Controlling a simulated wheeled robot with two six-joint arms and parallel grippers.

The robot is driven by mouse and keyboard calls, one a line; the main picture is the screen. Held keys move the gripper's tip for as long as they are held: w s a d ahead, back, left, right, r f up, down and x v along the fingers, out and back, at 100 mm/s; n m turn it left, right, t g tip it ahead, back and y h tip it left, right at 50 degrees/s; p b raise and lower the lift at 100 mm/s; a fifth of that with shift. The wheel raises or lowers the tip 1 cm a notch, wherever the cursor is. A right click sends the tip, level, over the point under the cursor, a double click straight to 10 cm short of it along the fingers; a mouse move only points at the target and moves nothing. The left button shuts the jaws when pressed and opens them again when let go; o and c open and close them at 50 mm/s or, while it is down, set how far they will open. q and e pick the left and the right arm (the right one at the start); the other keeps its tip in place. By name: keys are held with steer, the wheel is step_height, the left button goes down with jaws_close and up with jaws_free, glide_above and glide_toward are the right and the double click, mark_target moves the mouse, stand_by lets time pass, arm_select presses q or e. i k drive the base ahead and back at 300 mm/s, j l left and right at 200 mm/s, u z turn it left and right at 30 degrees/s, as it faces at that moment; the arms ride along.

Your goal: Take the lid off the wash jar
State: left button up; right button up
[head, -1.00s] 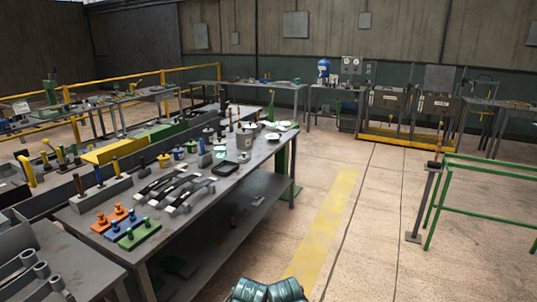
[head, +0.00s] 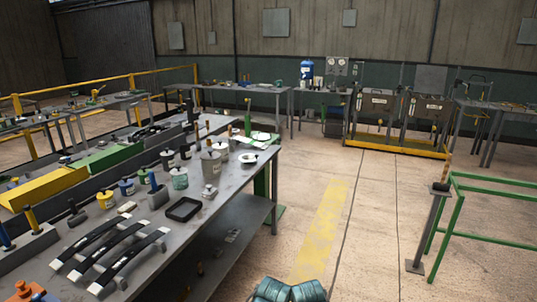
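Several lidded jars and pots stand upright on the long grey workbench (head: 228,185). They include a yellow jar (head: 106,202), a blue jar (head: 126,188), a pale green jar (head: 180,181), a larger grey pot (head: 211,168) and a white jar (head: 221,154). Each seems to have a lid with a knob. I cannot tell which one is the wash jar; labels are too small to read. Neither of my grippers shows in the head view. Only teal parts of my own body show at the bottom edge.
A black tray (head: 184,209), a white plate (head: 247,158) and curved dark leaf springs (head: 108,250) share the bench. A post (head: 430,230) and green rail (head: 445,220) stand to the right. The floor beside the bench, with a yellow stripe (head: 322,228), is clear.

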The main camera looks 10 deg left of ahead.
mark_target(179, 170)
steer(key=i+u, duration=0.25)
steer(key=i, duration=0.2)
steer(key=i+l+u, duration=0.55)
steer(key=i, duration=0.3)
steer(key=i+l+u, duration=0.3)
steer(key=u, duration=0.2)
steer(key=i+l+u, duration=0.65)
steer(key=l+u, duration=0.3)
steer(key=l, duration=0.15)
